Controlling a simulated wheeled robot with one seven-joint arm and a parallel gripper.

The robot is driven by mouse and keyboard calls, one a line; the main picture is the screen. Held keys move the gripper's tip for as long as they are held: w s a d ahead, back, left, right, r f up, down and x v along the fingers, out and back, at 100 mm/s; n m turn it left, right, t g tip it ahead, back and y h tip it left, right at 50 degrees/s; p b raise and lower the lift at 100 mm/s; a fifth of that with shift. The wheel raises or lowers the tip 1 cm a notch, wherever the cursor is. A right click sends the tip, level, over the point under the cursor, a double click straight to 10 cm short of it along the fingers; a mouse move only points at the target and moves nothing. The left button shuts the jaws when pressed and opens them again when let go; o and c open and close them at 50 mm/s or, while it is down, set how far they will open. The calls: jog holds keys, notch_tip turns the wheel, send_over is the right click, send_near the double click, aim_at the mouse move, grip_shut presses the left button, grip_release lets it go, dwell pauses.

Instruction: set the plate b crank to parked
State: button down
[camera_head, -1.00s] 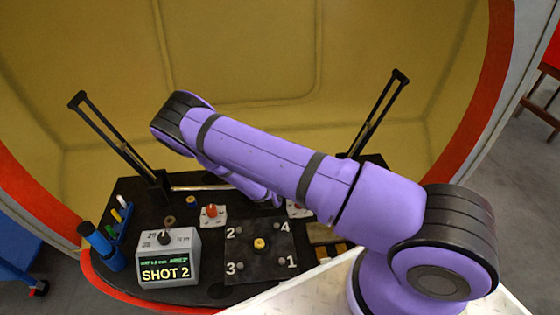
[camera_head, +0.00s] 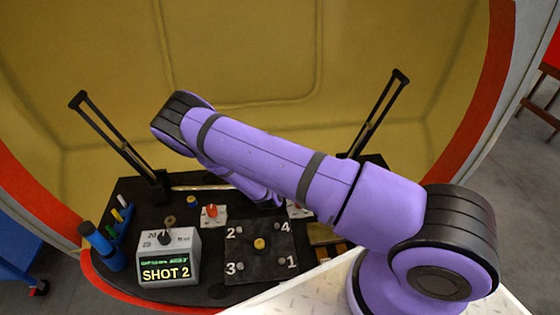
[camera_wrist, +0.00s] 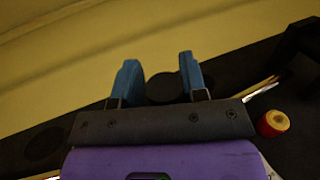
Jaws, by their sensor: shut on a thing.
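My gripper (camera_wrist: 159,60) shows in the wrist view with two blue fingers on either side of a dark round knob (camera_wrist: 163,88). The jaws are shut on this knob; I cannot tell if it is the plate b crank. In the head view my arm hides the gripper and what it holds. A white plate with a red knob (camera_head: 211,210) stands left of my arm on the black table. Another white plate (camera_head: 298,209) is partly hidden under my arm. No letter is readable on either plate.
A grey box (camera_head: 168,257) reads "SHOT 2". A dark plate numbered 1 to 4 (camera_head: 260,268) has a yellow knob. Black uprights (camera_head: 115,138) rise at the back. A red and yellow knob (camera_wrist: 272,123) lies right of my gripper.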

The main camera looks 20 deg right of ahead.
jog(key=shift+w+a+r, duration=0.1)
jog(key=shift+w+a, duration=0.25)
jog(key=shift+a, duration=0.45)
jog(key=c, duration=0.9)
grip_release()
jog(key=shift+a, duration=0.15)
jog(key=shift+d, duration=0.3)
jog(key=shift+s+d, duration=0.15)
jog(key=shift+s, duration=1.8)
jog(key=shift+s+d, duration=0.15)
jog(key=shift+s, duration=1.75)
jog(key=shift+o, duration=0.2)
jog(key=shift+s, duration=0.3)
jog(key=o, duration=0.4)
jog(key=shift+s+d, duration=0.2)
jog(key=shift+s, duration=0.25)
jog(key=shift+o, duration=0.2)
